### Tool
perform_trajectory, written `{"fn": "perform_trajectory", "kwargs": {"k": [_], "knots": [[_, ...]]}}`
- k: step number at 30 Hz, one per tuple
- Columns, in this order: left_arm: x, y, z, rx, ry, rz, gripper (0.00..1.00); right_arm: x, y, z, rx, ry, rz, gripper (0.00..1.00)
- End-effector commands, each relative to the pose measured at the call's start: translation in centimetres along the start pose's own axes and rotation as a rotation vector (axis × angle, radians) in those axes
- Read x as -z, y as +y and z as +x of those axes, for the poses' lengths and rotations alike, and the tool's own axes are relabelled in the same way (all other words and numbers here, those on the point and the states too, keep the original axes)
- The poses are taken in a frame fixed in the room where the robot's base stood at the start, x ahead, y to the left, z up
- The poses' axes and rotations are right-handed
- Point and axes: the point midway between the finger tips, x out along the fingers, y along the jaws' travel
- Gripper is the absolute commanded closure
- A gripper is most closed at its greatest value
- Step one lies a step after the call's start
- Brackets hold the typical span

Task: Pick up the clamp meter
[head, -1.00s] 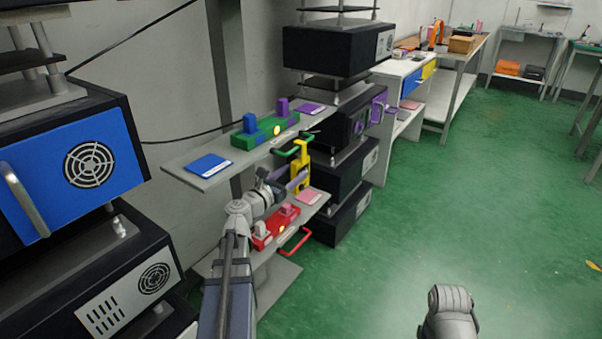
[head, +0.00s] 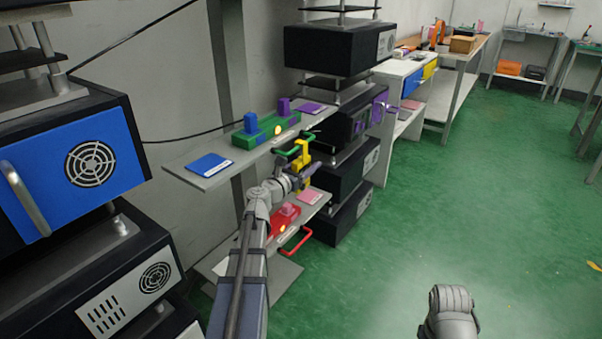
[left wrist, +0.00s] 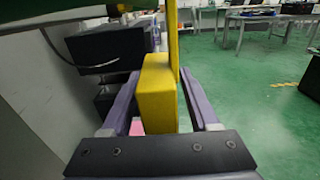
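The yellow clamp meter (head: 304,158) is upright by the green handle at the upper shelf's front edge. In the left wrist view the clamp meter (left wrist: 158,92) stands between my left gripper's purple fingers. My left gripper (head: 304,177) is at its lower part in the head view. How the clamp meter is held up is partly hidden. My right gripper is not in view; only a grey part of my right arm shows at the bottom.
The upper shelf (head: 190,176) carries a green lever fixture (head: 268,137) and a blue pad (head: 209,164). Below is a red fixture with a red handle (head: 296,243). Black stacked units (head: 335,175) stand close behind. The green floor to the right is clear.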

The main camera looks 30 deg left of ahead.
Motion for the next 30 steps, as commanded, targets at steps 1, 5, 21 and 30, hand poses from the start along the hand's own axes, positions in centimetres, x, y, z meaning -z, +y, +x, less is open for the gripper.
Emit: {"fn": "perform_trajectory", "kwargs": {"k": [1, 5, 21, 30], "knots": [[0.00, 0.00, -0.01, 0.000, 0.000, 0.000, 0.46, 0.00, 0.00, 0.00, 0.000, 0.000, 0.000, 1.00], [0.00, 0.01, -0.02, 0.000, 0.000, 0.000, 0.61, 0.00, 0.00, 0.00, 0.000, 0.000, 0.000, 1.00], [0.00, 0.01, -0.03, 0.000, 0.000, 0.000, 1.00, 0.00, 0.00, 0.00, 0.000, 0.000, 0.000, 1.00], [-0.01, 0.01, -0.03, 0.000, 0.000, 0.000, 1.00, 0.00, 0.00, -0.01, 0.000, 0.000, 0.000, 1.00]]}}
